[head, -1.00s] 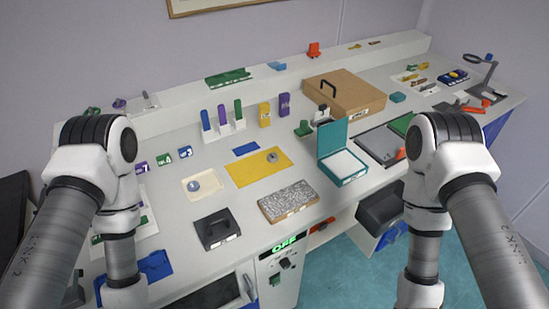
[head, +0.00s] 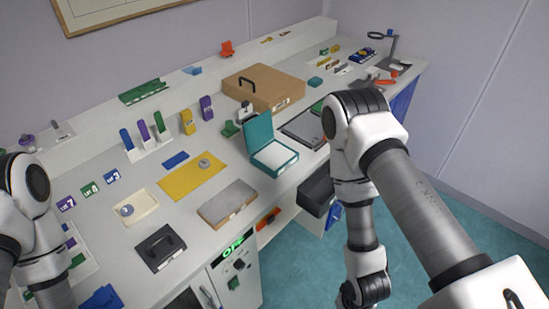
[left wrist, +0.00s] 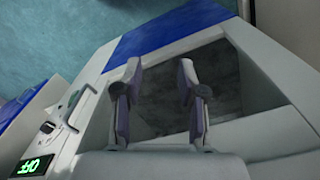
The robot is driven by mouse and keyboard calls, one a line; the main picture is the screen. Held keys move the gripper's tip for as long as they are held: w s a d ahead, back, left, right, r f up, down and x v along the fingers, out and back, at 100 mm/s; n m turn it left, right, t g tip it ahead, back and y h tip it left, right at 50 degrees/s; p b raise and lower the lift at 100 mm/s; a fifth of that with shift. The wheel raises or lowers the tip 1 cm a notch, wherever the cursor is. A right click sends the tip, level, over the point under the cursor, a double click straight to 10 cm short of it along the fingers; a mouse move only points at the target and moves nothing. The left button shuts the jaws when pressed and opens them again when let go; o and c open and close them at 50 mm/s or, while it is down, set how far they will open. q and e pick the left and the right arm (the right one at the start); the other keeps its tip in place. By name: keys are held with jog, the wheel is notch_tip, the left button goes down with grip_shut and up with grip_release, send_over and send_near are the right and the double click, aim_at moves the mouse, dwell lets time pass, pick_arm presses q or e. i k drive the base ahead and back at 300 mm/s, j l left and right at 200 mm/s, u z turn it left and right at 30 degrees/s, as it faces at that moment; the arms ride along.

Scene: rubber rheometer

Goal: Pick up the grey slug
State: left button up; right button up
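Two small round grey pieces are in the head view. One grey piece (head: 127,210) lies in a shallow cream dish (head: 146,216). The other grey piece (head: 204,163) lies on a yellow mat (head: 180,184). I cannot tell for certain which is the slug. My left gripper (left wrist: 158,95) shows in the left wrist view with its two fingers apart and nothing between them. It is over the front of the bench, away from both pieces. In the head view its fingers are out of frame. My right arm hangs at the right, and its fingers are not visible.
A speckled grey slab (head: 228,203) and a black handled plate (head: 160,247) lie near the bench's front edge. A teal open box (head: 260,131) and a brown case (head: 262,88) stand further right. Coloured upright blocks stand behind the mat. The green OFF display (head: 233,245) is on the front.

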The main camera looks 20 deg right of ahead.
aim_at(204, 164)
jog(key=i+l+u, duration=0.15)
jog(key=l+u, duration=1.35)
jog(key=j, duration=0.1)
